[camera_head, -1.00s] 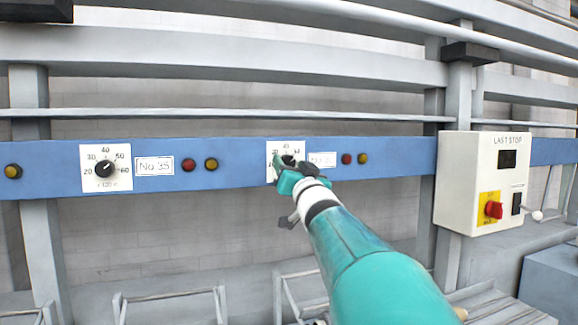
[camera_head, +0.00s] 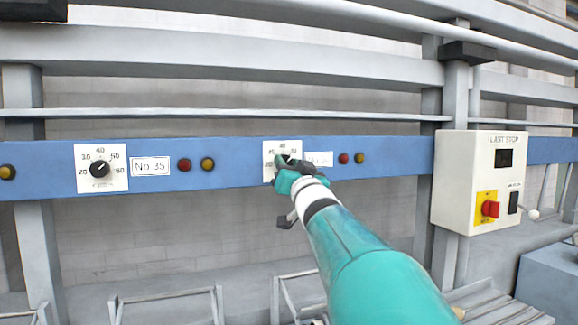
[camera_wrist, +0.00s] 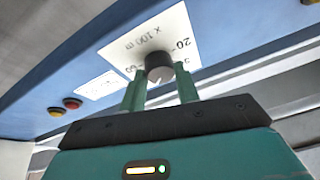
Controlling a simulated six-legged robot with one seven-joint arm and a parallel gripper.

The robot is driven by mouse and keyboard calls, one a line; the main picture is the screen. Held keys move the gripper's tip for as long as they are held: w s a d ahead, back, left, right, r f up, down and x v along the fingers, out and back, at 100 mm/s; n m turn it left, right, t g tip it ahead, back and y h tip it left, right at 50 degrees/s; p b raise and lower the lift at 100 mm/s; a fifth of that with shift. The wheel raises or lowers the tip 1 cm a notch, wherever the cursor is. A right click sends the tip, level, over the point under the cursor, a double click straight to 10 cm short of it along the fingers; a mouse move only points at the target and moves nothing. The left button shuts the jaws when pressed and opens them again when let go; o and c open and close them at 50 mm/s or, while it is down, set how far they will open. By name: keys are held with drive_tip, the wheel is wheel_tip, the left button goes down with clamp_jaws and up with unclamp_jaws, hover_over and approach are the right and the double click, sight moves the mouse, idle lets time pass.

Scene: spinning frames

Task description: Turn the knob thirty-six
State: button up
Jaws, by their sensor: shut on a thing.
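The dark round knob (camera_wrist: 158,66) sits on a white dial plate (camera_wrist: 178,30) with printed numbers, on the blue rail. In the wrist view my gripper (camera_wrist: 160,80) has its two green fingers on either side of the knob, shut on it. In the head view the dial plate (camera_head: 269,160) shows behind my gripper (camera_head: 288,168), which hides most of the knob. A white label (camera_head: 320,159) beside this dial is partly covered, and its number cannot be read in full.
To the left is another dial (camera_head: 100,169) with a label (camera_head: 151,167) reading No 35. Red and yellow buttons (camera_head: 351,158) line the blue rail (camera_head: 395,155). A white LAST STOP box (camera_head: 475,190) with a red switch stands at the right.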

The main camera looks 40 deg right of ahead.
drive_tip(key=shift+n, duration=0.3)
drive_tip(key=n+y, duration=0.1)
drive_tip(key=n, duration=0.2)
drive_tip(key=n+y, duration=0.2)
drive_tip(key=n, duration=0.1)
drive_tip(key=shift+w+d+y, duration=0.1)
drive_tip(key=shift+y, duration=0.2)
drive_tip(key=n+y, duration=0.1)
drive_tip(key=n, duration=0.2)
drive_tip(key=n+y, duration=0.1)
drive_tip(key=n, duration=0.2)
drive_tip(key=shift+d+r+n+g+y, duration=0.1)
drive_tip(key=shift+n+g+y, duration=0.2)
drive_tip(key=o, duration=1)
drive_tip(key=shift+w, duration=0.15)
drive_tip(key=shift+c, duration=0.2)
drive_tip(key=shift+s, duration=0.65)
drive_tip(key=v, duration=1.3)
drive_tip(key=shift+w+d, duration=0.15)
